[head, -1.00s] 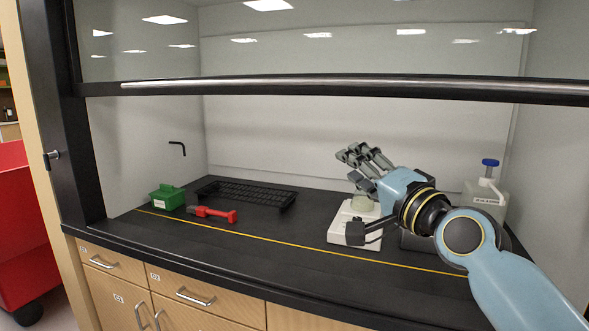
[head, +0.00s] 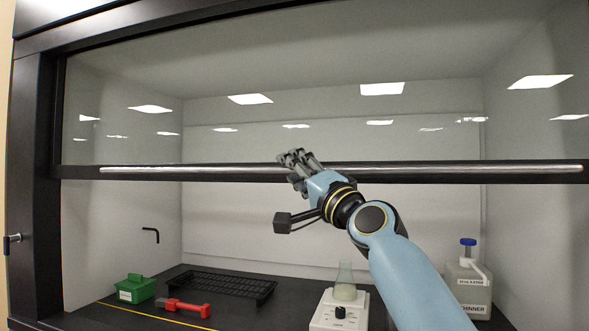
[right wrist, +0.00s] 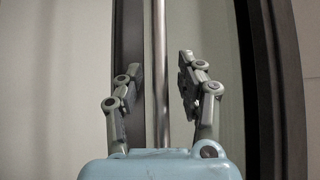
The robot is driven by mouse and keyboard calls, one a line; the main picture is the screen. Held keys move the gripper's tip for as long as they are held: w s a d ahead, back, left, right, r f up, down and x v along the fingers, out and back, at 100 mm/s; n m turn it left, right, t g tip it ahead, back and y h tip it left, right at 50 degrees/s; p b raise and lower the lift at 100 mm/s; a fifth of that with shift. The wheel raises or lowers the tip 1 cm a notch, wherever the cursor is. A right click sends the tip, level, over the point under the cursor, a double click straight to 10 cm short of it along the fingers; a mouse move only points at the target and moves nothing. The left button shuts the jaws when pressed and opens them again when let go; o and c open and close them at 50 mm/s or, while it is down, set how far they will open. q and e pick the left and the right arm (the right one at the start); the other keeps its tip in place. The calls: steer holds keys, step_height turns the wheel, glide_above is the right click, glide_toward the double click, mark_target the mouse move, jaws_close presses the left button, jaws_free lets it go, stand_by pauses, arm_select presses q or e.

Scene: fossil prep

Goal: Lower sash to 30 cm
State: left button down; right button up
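The fume hood sash (head: 330,135) is a glass pane with a black lower rail and a long silver handle bar (head: 430,169). It hangs well above the black worktop, leaving a tall opening below. My right gripper (head: 297,160) is at the bar, a little right of its left third, with the fingers pointing up and left. In the right wrist view the bar (right wrist: 160,60) runs between the two spread fingers of my gripper (right wrist: 160,75), with gaps on both sides. It is open and holds nothing. My left gripper is not in view.
Inside the hood stand a green caddy (head: 136,289), a red tool (head: 184,307), a black rack (head: 222,284), a white stirrer (head: 326,318) with a flask (head: 345,285), and a thinner bottle (head: 466,298).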

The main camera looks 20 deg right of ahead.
steer(key=shift+w, duration=0.1)
jaws_close()
stand_by(0.5)
